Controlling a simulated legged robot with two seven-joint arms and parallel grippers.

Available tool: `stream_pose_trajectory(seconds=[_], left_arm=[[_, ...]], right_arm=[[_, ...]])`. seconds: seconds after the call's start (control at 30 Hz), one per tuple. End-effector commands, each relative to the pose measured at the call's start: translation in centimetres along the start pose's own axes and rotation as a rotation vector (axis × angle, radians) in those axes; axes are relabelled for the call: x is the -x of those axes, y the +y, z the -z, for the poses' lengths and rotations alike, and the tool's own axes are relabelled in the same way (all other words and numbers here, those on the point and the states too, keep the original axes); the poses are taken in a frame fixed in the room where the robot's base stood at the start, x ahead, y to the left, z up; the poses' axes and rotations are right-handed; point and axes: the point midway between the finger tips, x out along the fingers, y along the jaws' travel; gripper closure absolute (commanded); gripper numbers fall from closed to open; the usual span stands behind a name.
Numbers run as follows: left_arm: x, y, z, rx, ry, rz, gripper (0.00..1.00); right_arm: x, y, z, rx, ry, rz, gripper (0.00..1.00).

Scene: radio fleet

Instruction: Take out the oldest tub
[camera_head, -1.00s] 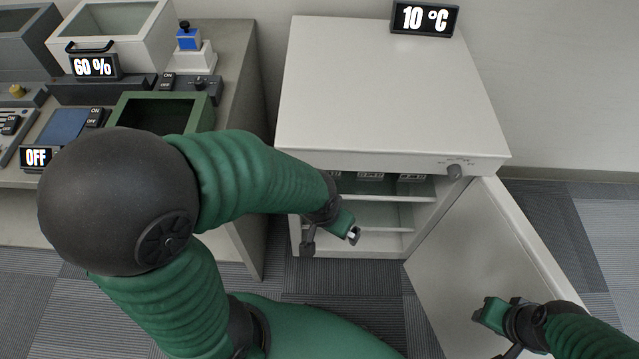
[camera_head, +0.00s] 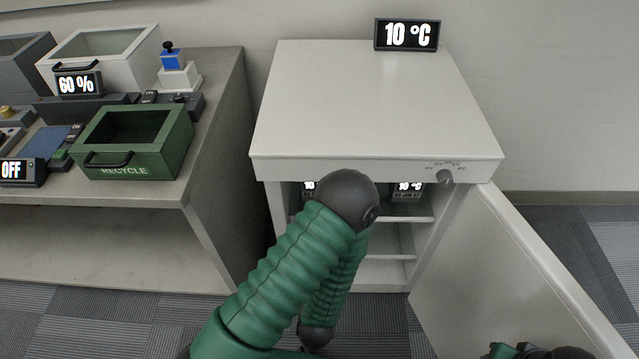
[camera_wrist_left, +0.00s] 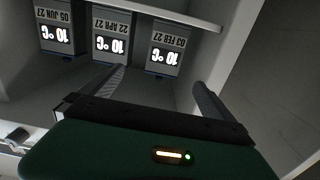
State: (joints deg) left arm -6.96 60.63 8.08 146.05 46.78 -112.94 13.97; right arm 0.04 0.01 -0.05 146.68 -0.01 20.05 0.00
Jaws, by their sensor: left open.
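Three tubs with date labels and 10 °C displays stand in a row in the open cabinet (camera_head: 375,115), upside down in the left wrist view. They read 05 JUN 27 (camera_wrist_left: 55,30), 22 APR 27 (camera_wrist_left: 111,36) and 03 FEB 27 (camera_wrist_left: 167,48), the earliest date, at the right. In the head view, parts of two tubs show, one at the left (camera_head: 309,187) and one at the right (camera_head: 408,188); my left arm hides the middle. My left gripper (camera_wrist_left: 158,78) is open and empty, facing the row, apart from it. My right gripper (camera_head: 525,351) is partly cut off at the bottom edge.
The cabinet door (camera_head: 500,265) stands open to the right. A white shelf edge (camera_wrist_left: 160,12) runs along the tub row. A bench at the left carries a green RECYCLE bin (camera_head: 135,145) and several devices. A 10 °C display (camera_head: 407,34) stands on the cabinet top.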

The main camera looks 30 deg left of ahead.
Motion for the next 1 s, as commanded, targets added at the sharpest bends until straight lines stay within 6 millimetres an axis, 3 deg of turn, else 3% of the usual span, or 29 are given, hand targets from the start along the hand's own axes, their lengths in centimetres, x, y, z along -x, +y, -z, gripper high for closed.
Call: stream_pose_trajectory(seconds=[0.27,0.6,0.8,1.0], left_arm=[[-2.9,-0.4,-0.2,0.002,0.017,0.011,0.0],[-8.8,-0.2,-0.5,0.0,0.025,0.004,0.0],[-11.6,-0.1,0.4,-0.003,0.017,0.002,0.0],[-14.9,-0.3,0.4,-0.001,0.021,0.003,0.0]], right_arm=[[-2.5,-0.1,-0.6,0.002,0.0,0.0,0.64],[-10.3,0.0,-2.4,0.001,0.0,0.0,0.64],[-9.9,0.0,-2.3,0.001,0.001,0.0,0.64],[-12.1,-0.1,-2.8,0.001,0.0,0.0,0.64]])
